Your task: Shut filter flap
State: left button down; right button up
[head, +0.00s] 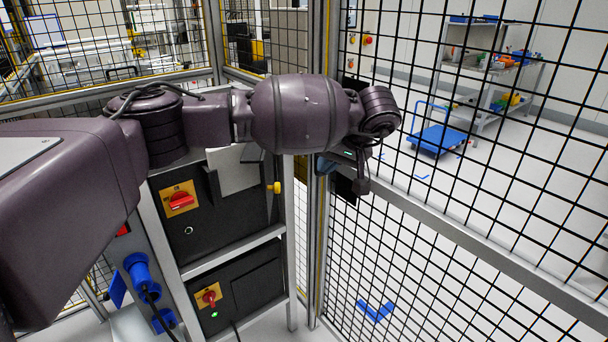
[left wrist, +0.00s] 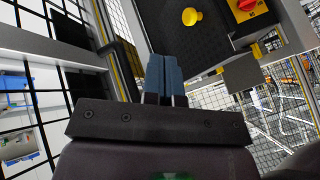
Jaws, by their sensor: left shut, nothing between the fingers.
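A black cabinet (head: 225,225) stands below my left arm in the head view. A yellow knob (head: 274,187) sticks out at its upper right. In the left wrist view the yellow knob (left wrist: 191,16) sits on a dark plate (left wrist: 185,45), which looks like the filter flap; its angle to the cabinet is unclear. My left gripper (head: 325,166) is right of the cabinet, near the fence post, partly hidden by the wrist. Its blue fingers (left wrist: 167,76) are together and empty, with their tips overlapping the plate's lower edge in the picture; contact cannot be told. My right gripper is out of view.
A red switch on a yellow plate (head: 181,200) is on the cabinet, with another red switch (head: 209,297) below. A mesh fence (head: 440,215) stands close on the right. Behind it are a blue cart (head: 439,139) and a shelf (head: 486,75).

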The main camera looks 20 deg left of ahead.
aim_at(266, 175)
pick_arm(q)
jog(key=w+a+f, duration=0.1)
jog(key=a+f, duration=0.7)
jog(key=a, duration=0.1)
jog(key=shift+w, duration=0.3)
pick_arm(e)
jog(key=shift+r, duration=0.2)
pick_arm(q)
jog(key=shift+p, duration=0.3)
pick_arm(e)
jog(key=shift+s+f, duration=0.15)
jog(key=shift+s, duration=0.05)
